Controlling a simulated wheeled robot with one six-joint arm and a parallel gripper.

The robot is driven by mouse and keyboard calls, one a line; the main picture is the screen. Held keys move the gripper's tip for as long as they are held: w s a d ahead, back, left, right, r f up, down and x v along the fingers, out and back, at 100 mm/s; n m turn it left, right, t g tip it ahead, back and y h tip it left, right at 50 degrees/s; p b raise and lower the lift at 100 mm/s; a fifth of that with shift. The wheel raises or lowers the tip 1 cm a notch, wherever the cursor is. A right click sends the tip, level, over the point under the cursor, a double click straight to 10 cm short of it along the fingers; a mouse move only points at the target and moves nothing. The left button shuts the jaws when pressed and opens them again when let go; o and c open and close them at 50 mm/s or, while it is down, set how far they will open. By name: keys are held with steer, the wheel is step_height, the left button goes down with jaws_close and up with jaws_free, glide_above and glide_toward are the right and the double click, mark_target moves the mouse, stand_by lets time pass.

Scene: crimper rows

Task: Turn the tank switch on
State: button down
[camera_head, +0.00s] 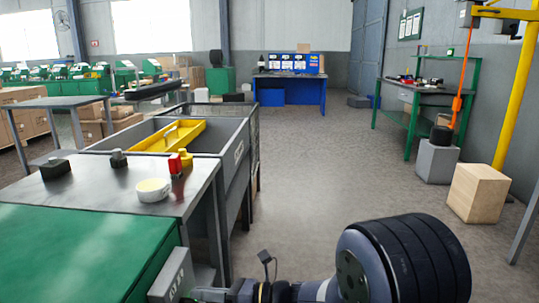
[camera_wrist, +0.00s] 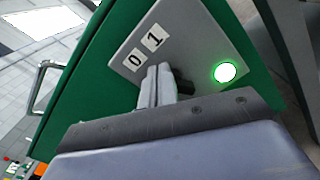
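The tank switch is on a grey box (camera_head: 172,278) at the side of a green cabinet (camera_head: 85,255) in the head view. In the wrist view its grey plate (camera_wrist: 195,35) carries the labels 0 and 1 (camera_wrist: 143,48) and a lit green lamp (camera_wrist: 225,72). A dark knob (camera_wrist: 183,84) shows just right of my gripper's fingertips, partly hidden by them. My gripper (camera_wrist: 160,72) has its two pale fingers together with nothing visible between them. The fingertips are at the plate beside the knob; whether they touch it I cannot tell.
A metal table (camera_head: 125,190) with a white-yellow round tub (camera_head: 153,189) and small red, black and yellow items stands behind the cabinet. A grey bin (camera_head: 228,140) with a yellow tray is beyond. A handle (camera_wrist: 42,85) sticks out from the cabinet.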

steer(key=shift+w+f+p, duration=0.3)
steer(key=shift+w+p, duration=0.35)
steer(key=shift+p, duration=0.5)
steer(key=shift+w+d+f+p, duration=0.1)
steer(key=shift+w+f+p, duration=0.25)
steer(key=shift+f+p, duration=0.1)
steer(key=shift+w+r, duration=0.1)
steer(key=shift+r, duration=0.05)
stand_by(0.3)
steer(key=shift+w+r+p, duration=0.2)
steer(key=shift+w+p, duration=0.05)
steer(key=shift+p, duration=0.25)
steer(key=d+p, duration=0.1)
steer(key=d, duration=0.5)
steer(key=shift+s, duration=0.25)
steer(key=shift+f, duration=0.1)
